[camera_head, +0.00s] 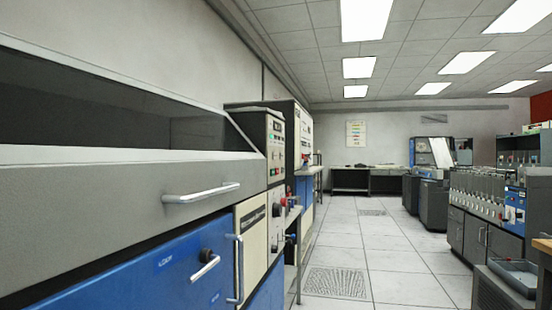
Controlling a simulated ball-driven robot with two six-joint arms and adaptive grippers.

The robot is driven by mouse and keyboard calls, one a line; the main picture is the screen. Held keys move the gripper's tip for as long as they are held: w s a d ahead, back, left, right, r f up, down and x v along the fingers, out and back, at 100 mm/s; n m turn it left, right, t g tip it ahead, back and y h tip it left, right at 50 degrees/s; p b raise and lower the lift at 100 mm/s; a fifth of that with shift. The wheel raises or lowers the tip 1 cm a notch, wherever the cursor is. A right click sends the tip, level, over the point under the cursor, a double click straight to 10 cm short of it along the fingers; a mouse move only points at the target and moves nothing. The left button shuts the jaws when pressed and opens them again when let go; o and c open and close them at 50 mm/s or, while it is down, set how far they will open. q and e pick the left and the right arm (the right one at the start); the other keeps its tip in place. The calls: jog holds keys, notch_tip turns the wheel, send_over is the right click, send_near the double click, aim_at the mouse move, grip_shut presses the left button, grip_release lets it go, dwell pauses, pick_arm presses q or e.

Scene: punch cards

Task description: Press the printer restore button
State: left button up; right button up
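A large grey and blue machine (120,200) fills the left side, close to me. It has a dark window (100,115), a silver handle (202,193) and blue lower doors (170,275). At its far end stands a narrow light control panel (275,150) with small green and red buttons or lights. I cannot tell which of them is the restore button, as the labels are too small to read. Neither of my grippers is in view.
A white tiled aisle (385,255) with floor grilles (336,282) runs clear to the back. A grey machine with a blue panel (487,210) and a tray (515,275) stand on the right. A desk (365,180) is at the back wall.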

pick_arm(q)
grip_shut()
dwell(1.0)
